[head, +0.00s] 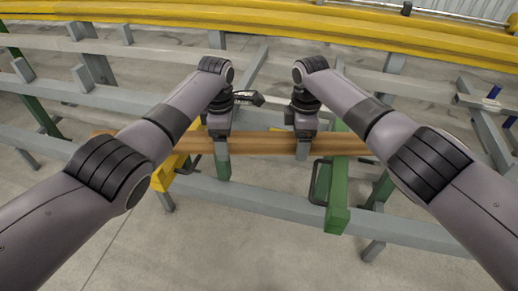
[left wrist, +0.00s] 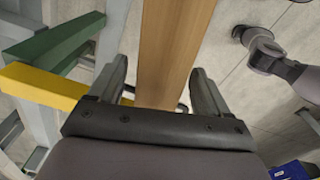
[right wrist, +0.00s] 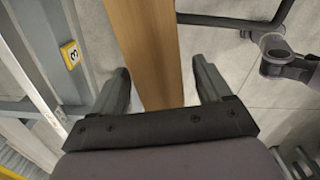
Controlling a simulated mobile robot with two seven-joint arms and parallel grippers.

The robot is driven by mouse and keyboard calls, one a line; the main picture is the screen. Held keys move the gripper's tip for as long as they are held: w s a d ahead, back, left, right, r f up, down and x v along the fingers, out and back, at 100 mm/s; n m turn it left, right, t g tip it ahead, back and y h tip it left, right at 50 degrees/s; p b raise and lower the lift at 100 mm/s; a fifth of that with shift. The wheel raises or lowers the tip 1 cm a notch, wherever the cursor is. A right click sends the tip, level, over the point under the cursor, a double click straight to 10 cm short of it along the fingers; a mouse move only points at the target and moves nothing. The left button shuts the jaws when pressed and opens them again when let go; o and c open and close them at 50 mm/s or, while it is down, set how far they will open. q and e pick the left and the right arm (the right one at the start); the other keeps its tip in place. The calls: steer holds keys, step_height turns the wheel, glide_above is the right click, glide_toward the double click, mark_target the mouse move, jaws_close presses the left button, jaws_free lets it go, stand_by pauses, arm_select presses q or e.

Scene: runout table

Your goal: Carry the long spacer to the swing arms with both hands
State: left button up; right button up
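The long spacer, a brown wooden bar (head: 262,144), lies level across the frame in the head view. It runs between the fingers in the left wrist view (left wrist: 168,50) and in the right wrist view (right wrist: 150,50). My left gripper (head: 221,150) is over its left part and my right gripper (head: 304,145) over its right part. Both are open, pointing down, fingers on either side of the bar with gaps showing. Green arms (head: 338,195) and a yellow one (head: 165,175) are near the bar; which are the swing arms I cannot tell. The bar's ends are partly hidden by my arms.
A grey rail (head: 270,202) runs across in front of the bar. Grey rails and posts (head: 95,65) stand behind, with long yellow beams (head: 270,22) at the back. A yellow tag marked 3 (right wrist: 72,54) shows in the right wrist view. The near floor is clear.

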steer(key=shift+r, duration=0.25)
arm_select(q)
step_height(320, 180, up, 12)
arm_select(e)
step_height(320, 180, up, 12)
steer(key=shift+f, duration=0.2)
stand_by(0.4)
stand_by(0.4)
